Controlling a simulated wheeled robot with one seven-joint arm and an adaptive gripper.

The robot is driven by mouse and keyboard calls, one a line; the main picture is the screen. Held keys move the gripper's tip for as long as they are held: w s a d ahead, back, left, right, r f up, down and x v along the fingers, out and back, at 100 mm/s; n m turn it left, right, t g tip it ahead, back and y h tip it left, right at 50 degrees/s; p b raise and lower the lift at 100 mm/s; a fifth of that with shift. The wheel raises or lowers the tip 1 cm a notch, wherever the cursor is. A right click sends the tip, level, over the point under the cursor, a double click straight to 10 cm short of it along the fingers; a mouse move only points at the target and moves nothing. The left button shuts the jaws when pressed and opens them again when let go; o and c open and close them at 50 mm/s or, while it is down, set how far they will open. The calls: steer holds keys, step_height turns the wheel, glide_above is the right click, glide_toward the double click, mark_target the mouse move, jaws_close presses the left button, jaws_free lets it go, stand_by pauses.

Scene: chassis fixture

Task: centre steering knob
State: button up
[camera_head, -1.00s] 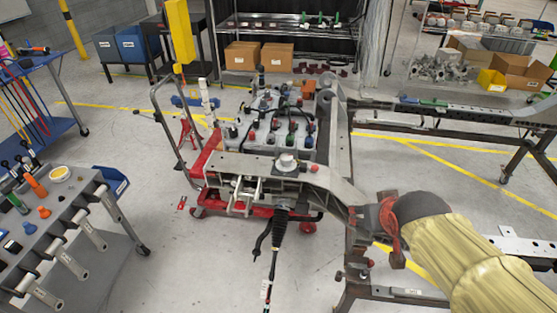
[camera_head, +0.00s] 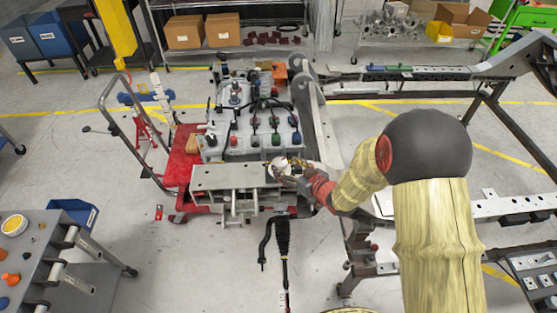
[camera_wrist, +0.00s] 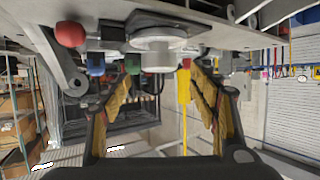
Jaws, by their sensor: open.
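The steering knob, a white round cap on a collar (camera_head: 279,164), stands on the metal plate of the chassis fixture (camera_head: 225,180). My gripper (camera_head: 291,170) is just to its right and partly covers it in the head view. In the wrist view the white knob (camera_wrist: 158,45) appears above the middle, between the lines of the two yellow-padded fingers and seemingly just past their tips. My gripper (camera_wrist: 160,85) is open and nothing is between its pads. I cannot tell whether a finger touches the knob.
A grey box with coloured knobs (camera_head: 255,125) stands just behind the plate. A red knob (camera_wrist: 70,33) is close by in the wrist view. A chassis rail (camera_head: 318,120) runs to the right. A grey cart (camera_head: 60,255) stands at lower left.

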mark_target(281, 163)
steer(key=x, duration=0.5)
steer(key=shift+w+a+f+b, duration=0.1)
steer(key=shift+w+f+b, duration=0.15)
steer(key=shift+b, duration=0.15)
steer(key=shift+r, duration=0.1)
steer(key=shift+c, duration=1.3)
steer(key=c, duration=0.9)
